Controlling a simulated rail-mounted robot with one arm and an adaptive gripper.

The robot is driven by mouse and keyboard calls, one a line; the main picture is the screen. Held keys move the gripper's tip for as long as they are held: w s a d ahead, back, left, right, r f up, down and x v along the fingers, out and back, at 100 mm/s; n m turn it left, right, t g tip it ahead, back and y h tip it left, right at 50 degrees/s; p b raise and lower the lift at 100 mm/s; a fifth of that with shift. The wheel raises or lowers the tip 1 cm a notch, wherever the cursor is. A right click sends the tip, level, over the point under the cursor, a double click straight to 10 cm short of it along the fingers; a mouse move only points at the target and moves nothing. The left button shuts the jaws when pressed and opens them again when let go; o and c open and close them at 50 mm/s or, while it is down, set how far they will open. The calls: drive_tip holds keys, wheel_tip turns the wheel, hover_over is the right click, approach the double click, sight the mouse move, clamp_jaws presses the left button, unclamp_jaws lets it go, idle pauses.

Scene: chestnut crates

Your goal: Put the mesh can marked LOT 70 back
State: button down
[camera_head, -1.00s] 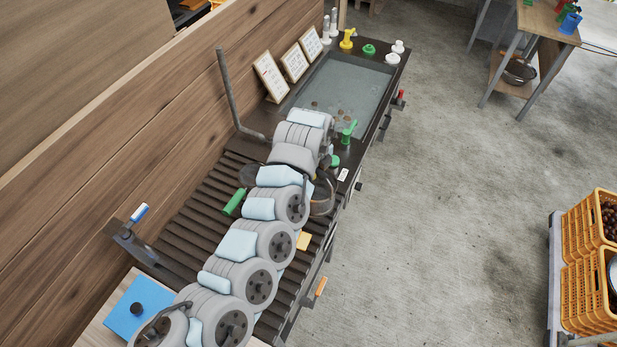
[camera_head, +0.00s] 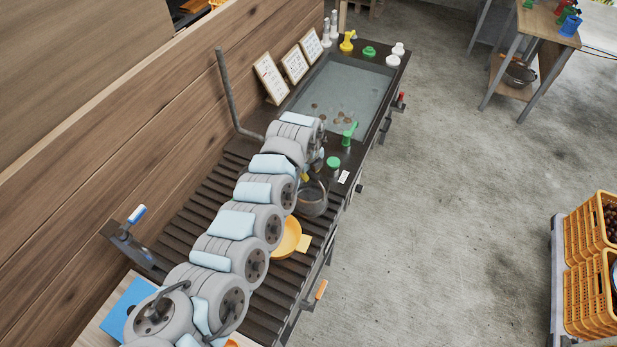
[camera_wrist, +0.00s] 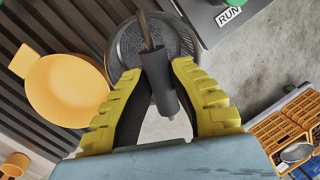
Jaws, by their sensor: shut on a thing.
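A dark mesh can (camera_head: 312,203) is at the right edge of the roller conveyor, just below the sink end. In the wrist view the same can (camera_wrist: 128,48) shows its round mesh interior, with a rod and dark grip rising across it. My gripper (camera_wrist: 170,92) has yellow ridged fingers shut on that dark grip. In the head view my gripper (camera_head: 306,174) is mostly hidden behind my arm. No LOT 70 mark is readable on the can. Whether the can rests on the rollers or hangs just above them, I cannot tell.
A yellow pan (camera_wrist: 68,88) lies on the rollers close to the can; it also shows in the head view (camera_head: 289,237). A water basin (camera_head: 345,95) with a green tap lies beyond. A RUN label (camera_wrist: 228,15) marks the ledge. Orange crates (camera_head: 590,285) stand right.

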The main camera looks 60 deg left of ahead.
drive_tip(key=x, duration=0.3)
drive_tip(key=shift+s+f, duration=0.2)
drive_tip(key=shift+f, duration=0.05)
drive_tip(key=c, duration=1.1)
unclamp_jaws()
drive_tip(key=v, duration=1.2)
